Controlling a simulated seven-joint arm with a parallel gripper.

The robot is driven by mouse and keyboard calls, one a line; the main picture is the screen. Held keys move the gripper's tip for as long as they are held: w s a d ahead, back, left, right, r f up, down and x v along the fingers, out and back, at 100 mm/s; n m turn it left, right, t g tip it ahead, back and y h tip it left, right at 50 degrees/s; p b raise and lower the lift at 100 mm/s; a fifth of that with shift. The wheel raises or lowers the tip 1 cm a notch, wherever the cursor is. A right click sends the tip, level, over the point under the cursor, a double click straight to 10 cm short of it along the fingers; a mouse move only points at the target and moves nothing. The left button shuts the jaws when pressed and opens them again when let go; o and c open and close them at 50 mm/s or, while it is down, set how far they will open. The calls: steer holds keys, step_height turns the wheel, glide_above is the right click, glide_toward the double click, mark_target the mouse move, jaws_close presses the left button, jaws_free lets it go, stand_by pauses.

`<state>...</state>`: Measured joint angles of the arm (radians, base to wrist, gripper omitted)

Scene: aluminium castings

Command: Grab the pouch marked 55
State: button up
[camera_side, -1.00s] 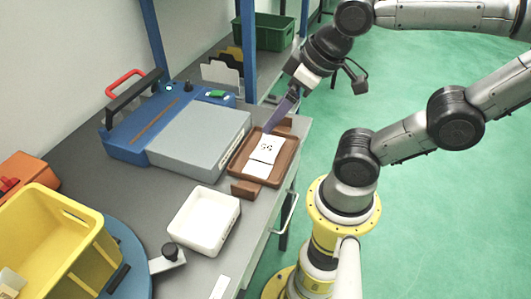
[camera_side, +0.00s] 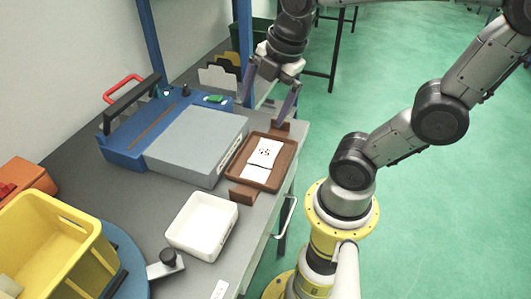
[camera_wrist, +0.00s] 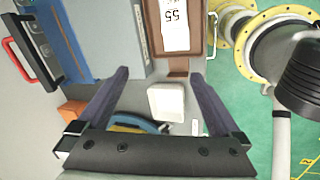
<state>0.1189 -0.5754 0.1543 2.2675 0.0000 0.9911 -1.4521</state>
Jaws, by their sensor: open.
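The pouch marked 55 (camera_side: 264,153) is a flat white packet lying in a brown tray (camera_side: 235,169) on the grey bench. In the wrist view the pouch (camera_wrist: 174,32) lies at the top, with its number upside down, inside the brown tray (camera_wrist: 151,30). My gripper (camera_side: 263,114) is open and empty, with its purple fingers spread wide, above and behind the tray in the side view. In the wrist view the open fingers (camera_wrist: 158,75) point up the picture, and the pouch is beyond their tips.
A blue and grey machine (camera_side: 195,140) stands just left of the tray. A white bin (camera_side: 203,222) sits in front, and a yellow crate (camera_side: 40,235) is at the lower left. A blue post (camera_side: 244,45) rises behind the machine.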

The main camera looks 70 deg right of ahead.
step_height(320, 180, down, 2)
steer(key=w+d+n+g, duration=0.1)
steer(key=w+d+n, duration=0.1)
steer(key=d+n, duration=0.1)
steer(key=g, duration=0.2)
glide_toward(265, 150)
step_height(265, 150, down, 4)
steer(key=shift+w+a+r, duration=0.1)
steer(key=shift+w, duration=0.05)
steer(key=shift+d+f, duration=0.15)
steer(key=shift+f, duration=1.15)
steer(key=shift+d+f, duration=0.15)
steer(key=shift+f, duration=1.15)
steer(key=shift+c, duration=0.3)
steer(key=c, duration=1.2)
